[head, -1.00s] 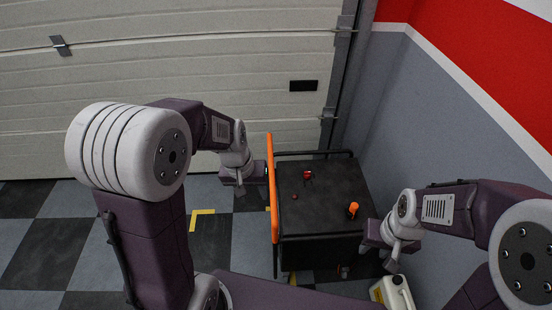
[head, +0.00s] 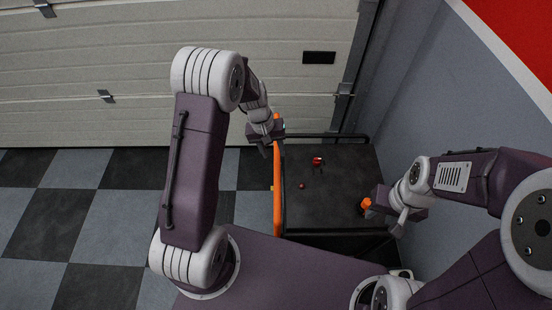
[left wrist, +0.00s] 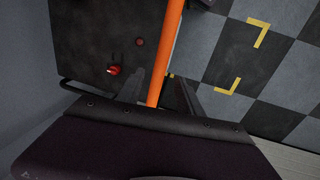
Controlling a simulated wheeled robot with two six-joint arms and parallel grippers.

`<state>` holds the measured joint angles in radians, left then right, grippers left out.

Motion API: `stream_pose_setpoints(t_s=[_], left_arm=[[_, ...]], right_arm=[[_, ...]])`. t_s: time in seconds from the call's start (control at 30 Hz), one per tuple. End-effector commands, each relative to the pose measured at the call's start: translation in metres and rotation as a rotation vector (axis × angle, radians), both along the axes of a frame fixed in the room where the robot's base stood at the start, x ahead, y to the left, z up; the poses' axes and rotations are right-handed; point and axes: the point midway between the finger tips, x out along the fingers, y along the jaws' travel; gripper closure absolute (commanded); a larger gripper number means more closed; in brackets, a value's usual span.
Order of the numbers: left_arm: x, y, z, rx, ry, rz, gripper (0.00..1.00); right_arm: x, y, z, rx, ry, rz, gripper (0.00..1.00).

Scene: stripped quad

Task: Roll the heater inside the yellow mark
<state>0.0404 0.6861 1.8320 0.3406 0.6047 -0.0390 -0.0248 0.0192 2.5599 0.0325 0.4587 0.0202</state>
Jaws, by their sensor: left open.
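The heater (head: 330,205) is a black box on the floor with a dark top, a red knob, a small red button and an orange knob (head: 366,204). An orange bar (head: 277,190) runs along its left side; it also shows in the left wrist view (left wrist: 168,55). My left gripper (head: 265,133) is open at the bar's far end, its fingers on either side of the bar in the left wrist view (left wrist: 162,90). My right gripper (head: 395,215) is beside the orange knob; its jaws are unclear.
A grey wall (head: 440,110) stands close on the heater's right. A pale garage door (head: 130,90) closes off the back. The checkered floor (head: 85,215) to the left is clear.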

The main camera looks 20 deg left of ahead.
Motion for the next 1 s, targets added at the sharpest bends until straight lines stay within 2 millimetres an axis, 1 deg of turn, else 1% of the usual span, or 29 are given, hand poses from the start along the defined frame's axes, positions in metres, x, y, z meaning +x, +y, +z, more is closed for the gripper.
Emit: stream_pose_setpoints(t_s=[0.03,0.1,0.23,0.37,0.57,0.6,0.67,0.7,0.73,0.77,1.0], left_arm=[[-0.001,-0.002,-0.013,0.001,0.004,-0.001,0.57],[0.0,-0.005,-0.026,0.0,0.003,-0.001,0.57],[0.002,-0.009,-0.043,0.0,0.002,-0.001,0.57],[0.003,-0.01,-0.05,0.0,-0.001,0.0,0.57],[0.003,-0.01,-0.05,0.0,-0.001,-0.001,0.57],[0.003,-0.01,-0.05,0.0,-0.001,-0.001,0.62],[0.003,-0.01,-0.05,0.0,-0.001,-0.001,0.79],[0.003,-0.01,-0.05,0.0,-0.001,-0.001,0.9],[0.003,-0.01,-0.05,0.0,-0.001,-0.001,0.98],[0.003,-0.01,-0.05,0.0,-0.001,-0.001,1.0],[0.003,-0.01,-0.05,0.0,-0.001,-0.001,1.0]], right_arm=[[0.0,0.0,-0.003,0.0,0.0,0.0,0.62],[0.0,0.0,-0.004,0.0,0.0,0.0,0.62],[0.0,0.0,-0.005,0.0,0.0,0.0,0.62],[0.0,0.0,-0.006,0.0,0.0,0.0,0.62],[0.0,0.0,-0.006,0.0,0.0,0.0,0.62],[0.0,0.0,-0.006,0.0,0.0,0.0,0.62],[0.0,0.0,-0.006,0.0,0.0,0.0,0.62],[0.0,0.0,-0.006,0.0,0.0,0.0,0.62],[0.0,0.0,-0.006,0.0,0.0,0.0,0.62],[0.0,0.0,-0.006,0.0,0.0,0.0,0.62],[0.0,0.0,-0.006,0.0,0.0,0.0,0.62]])
